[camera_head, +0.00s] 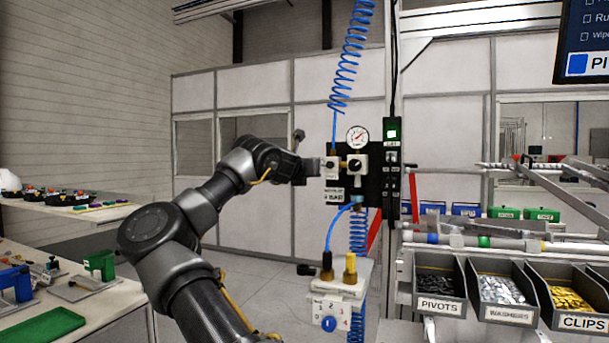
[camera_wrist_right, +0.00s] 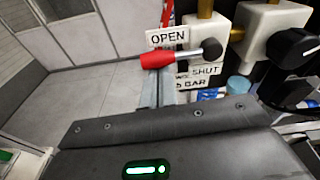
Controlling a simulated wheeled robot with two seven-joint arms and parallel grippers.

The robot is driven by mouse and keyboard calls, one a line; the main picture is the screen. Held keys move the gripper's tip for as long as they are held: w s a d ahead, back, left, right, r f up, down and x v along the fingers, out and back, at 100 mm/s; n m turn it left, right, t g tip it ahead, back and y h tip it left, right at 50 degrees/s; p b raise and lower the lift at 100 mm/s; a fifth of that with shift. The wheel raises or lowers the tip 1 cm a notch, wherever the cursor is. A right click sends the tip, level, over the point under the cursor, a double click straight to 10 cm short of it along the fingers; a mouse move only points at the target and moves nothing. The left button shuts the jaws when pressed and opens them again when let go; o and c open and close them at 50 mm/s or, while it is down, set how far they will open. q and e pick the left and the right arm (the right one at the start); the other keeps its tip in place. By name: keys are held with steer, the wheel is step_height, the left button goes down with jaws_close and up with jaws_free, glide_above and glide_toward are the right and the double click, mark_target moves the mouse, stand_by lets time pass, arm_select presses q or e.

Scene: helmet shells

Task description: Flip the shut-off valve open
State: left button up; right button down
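The shut-off valve has a red-sleeved lever (camera_wrist_right: 160,59) and a dark round pivot (camera_wrist_right: 212,48) on a white block, seen close in the right wrist view. The lever points left, nearly level, its red end a little lower than the pivot. It lies just under the OPEN label (camera_wrist_right: 167,36); the SHUT label (camera_wrist_right: 206,70) is lower right, partly covered.
A gauge (camera_head: 357,137) and dark knob (camera_head: 354,164) sit on the panel beside the valve. A blue coiled hose (camera_head: 346,70) hangs above. Part bins (camera_head: 437,307) stand at lower right, a workbench (camera_head: 100,305) at left. Open floor lies left of the panel.

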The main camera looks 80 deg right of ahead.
arm_select(q)
steer(key=shift+d, duration=0.1)
